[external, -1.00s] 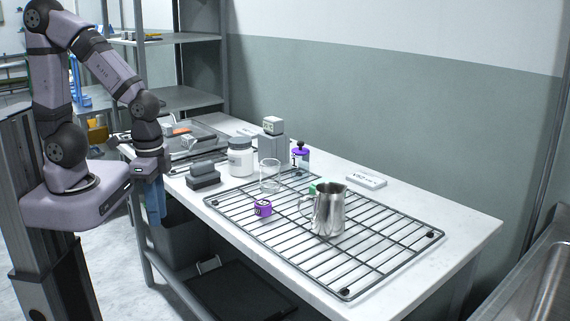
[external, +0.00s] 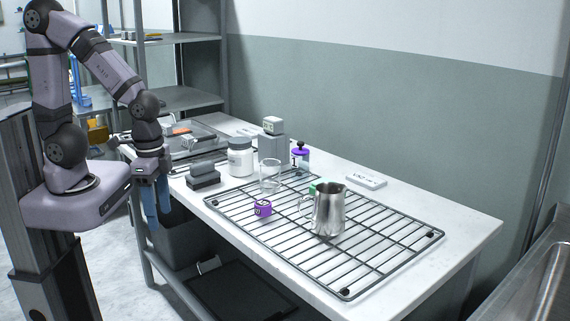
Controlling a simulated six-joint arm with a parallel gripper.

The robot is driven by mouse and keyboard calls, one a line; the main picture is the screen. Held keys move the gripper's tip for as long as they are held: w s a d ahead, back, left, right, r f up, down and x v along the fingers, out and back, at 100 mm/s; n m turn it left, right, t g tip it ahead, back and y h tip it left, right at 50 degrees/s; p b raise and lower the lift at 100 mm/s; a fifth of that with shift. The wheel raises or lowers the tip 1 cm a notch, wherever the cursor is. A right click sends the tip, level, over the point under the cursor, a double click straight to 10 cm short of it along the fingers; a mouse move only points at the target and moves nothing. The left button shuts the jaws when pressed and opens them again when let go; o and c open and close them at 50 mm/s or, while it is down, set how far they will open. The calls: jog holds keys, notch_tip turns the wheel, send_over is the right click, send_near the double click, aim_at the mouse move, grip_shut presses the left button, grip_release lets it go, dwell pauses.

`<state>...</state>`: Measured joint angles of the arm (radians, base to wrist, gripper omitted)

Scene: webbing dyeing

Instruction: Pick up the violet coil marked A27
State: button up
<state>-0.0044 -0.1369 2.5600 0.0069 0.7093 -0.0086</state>
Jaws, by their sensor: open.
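A small violet coil (external: 263,208) sits on the wire rack (external: 275,243), left of the metal pitcher. Its side carries a pale mark, too small to read here. A second violet item (external: 300,150) with a dark knob on top stands farther back, behind the rack; I cannot tell its exact kind. My gripper (external: 157,208) hangs with blue fingers pointing down at the table's left edge, well left of the violet coil. It is open and empty.
A steel pitcher (external: 329,210) stands on the rack, with a green item (external: 313,188) partly hidden behind it. A clear glass (external: 270,176), a white jar (external: 240,158), dark blocks (external: 203,176) and a grey block (external: 271,150) stand nearby. A white label plate (external: 366,181) lies at the back.

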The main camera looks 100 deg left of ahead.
jog(key=w+a+t+y+b, duration=0.1)
jog(key=w+a+t+b, duration=0.2)
jog(key=w+a+b, duration=0.1)
jog(key=w+a+f+n+t+y+b, duration=0.1)
jog(key=w+a+t+b, duration=0.3)
jog(key=w+a+b, duration=0.1)
jog(key=w+a+f+t+y+b, duration=0.1)
jog(key=w+a+t+b, duration=0.2)
jog(key=w+a+b, duration=0.2)
jog(key=shift+w+a+n, duration=0.3)
jog(key=shift+w+a, duration=0.7)
jog(key=shift+w, duration=0.1)
jog(key=shift+w+r+t+h+b, duration=0.15)
jog(key=shift+w+t+h+b, duration=0.15)
jog(key=shift+t+b, duration=0.55)
jog(key=shift+w+d+m+t+h+b, duration=0.1)
jog(key=shift+d+m+t+h+b, duration=0.2)
jog(key=shift+b, duration=0.4)
jog(key=shift+d+m+t+h+b, duration=0.4)
jog(key=shift+d+t+h+b, duration=0.1)
jog(key=shift+h+b, duration=0.3)
jog(key=shift+s+d+r, duration=0.1)
jog(key=shift+s+d, duration=0.2)
jog(key=shift+d, duration=0.1)
jog(key=shift+w, duration=0.15)
